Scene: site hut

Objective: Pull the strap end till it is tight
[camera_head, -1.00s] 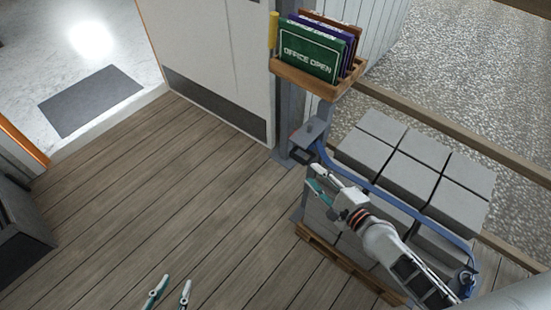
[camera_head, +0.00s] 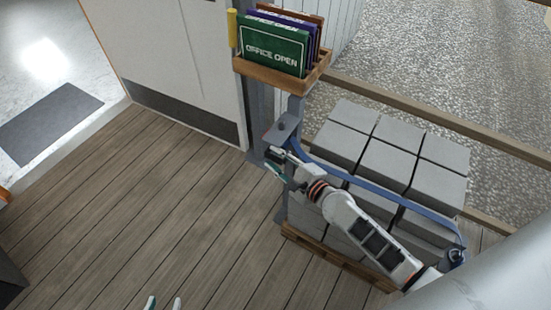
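A blue strap (camera_head: 376,188) runs around the stack of grey blocks (camera_head: 385,160), from a grey buckle (camera_head: 283,128) on the post at the left to a dark fitting (camera_head: 453,258) at the right. The strap's loose end cannot be made out clearly; a small dark piece hangs just below the buckle. My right gripper (camera_head: 271,162) is just below the buckle, close to this dark piece. Its fingers look apart, and I cannot tell whether they touch anything. My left gripper (camera_head: 163,303) is at the bottom edge, mostly cut off, fingers apart and empty over the floor.
The blocks stand on a wooden pallet (camera_head: 335,262). A wooden tray (camera_head: 285,74) with several signs, a green "OFFICE OPEN" one (camera_head: 272,48) in front, is on the post above the buckle. A wooden rail (camera_head: 430,118) runs behind the blocks. The plank floor (camera_head: 150,200) at left is clear.

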